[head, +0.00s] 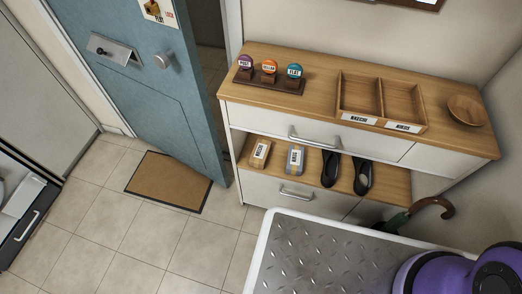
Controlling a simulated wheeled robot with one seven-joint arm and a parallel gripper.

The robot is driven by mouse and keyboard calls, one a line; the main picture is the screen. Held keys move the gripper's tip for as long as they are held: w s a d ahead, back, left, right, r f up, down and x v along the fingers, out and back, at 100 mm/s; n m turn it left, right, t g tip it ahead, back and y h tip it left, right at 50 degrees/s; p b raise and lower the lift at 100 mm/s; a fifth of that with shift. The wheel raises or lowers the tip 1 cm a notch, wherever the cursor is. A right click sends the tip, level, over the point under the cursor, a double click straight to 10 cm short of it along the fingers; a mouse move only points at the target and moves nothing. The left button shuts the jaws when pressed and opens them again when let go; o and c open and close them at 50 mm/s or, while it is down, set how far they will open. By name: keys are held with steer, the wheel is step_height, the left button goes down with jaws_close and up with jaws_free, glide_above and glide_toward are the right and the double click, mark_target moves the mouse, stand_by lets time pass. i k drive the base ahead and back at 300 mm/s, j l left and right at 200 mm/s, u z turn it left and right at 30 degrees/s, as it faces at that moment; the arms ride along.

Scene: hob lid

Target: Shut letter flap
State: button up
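The letter flap (115,49) is a grey metal plate on the upper part of the blue door (150,85), at the upper left of the head view. It appears tilted out from the door, with a dark gap or part at its lower left. Its exact angle is hard to tell at this size. The door stands ajar, with a dark opening along its right side. My gripper is not in view. Only a purple and dark part of my arm shows at the bottom right, far from the flap.
A round knob (163,61) sits right of the flap. A brown doormat (168,182) lies before the door. The wooden-topped cabinet (325,112) on the right bears labelled knobs, a divided tray (386,121) and a bowl (467,110). Shoes stand on its shelf. Tiled floor (125,225) left of the mat is clear.

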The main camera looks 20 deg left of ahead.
mark_target(120, 54)
steer(key=i+j, duration=0.15)
steer(key=j, duration=0.2)
steer(key=i+j+u, duration=0.1)
steer(key=j, duration=0.25)
steer(key=i+l+u, duration=0.1)
steer(key=u, duration=0.6)
steer(key=k+l+u, duration=0.2)
steer(key=u, duration=0.25)
steer(key=k+l+u, duration=0.1)
steer(key=k+u, duration=0.2)
steer(key=u, duration=0.2)
steer(key=i+j, duration=0.1)
steer(key=i, duration=0.3)
steer(key=i+j, duration=0.1)
steer(key=i, duration=0.25)
steer(key=u, duration=0.05)
